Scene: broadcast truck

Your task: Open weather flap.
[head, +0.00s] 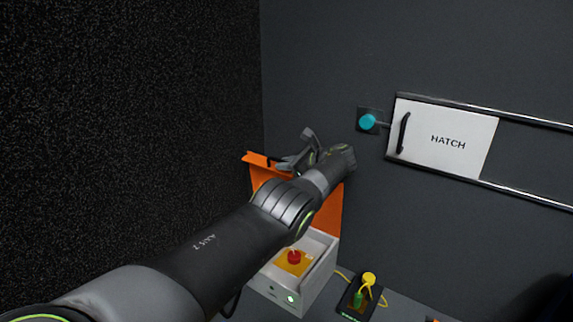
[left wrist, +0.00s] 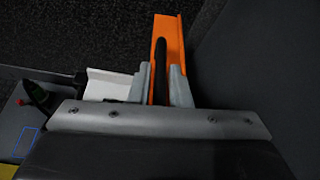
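The orange flap (head: 324,211) stands raised at the back of a white box (head: 276,288), whose inside is uncovered. A red button on a yellow plate (head: 294,258) shows in the box. My left gripper (head: 299,150) is at the flap's upper edge, and my arm hides part of the flap. In the left wrist view, the fingers (left wrist: 161,84) are apart, on either side of a black handle bar (left wrist: 161,62) in front of the orange flap (left wrist: 170,30). Orange shows between the left finger and the bar. My right gripper is not in view.
A white hatch panel (head: 447,140) with a black handle sits between two rails on the wall. A teal knob (head: 367,121) is left of it. A small black unit with a yellow connector (head: 369,279) stands right of the box. A dark wall rises on the left.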

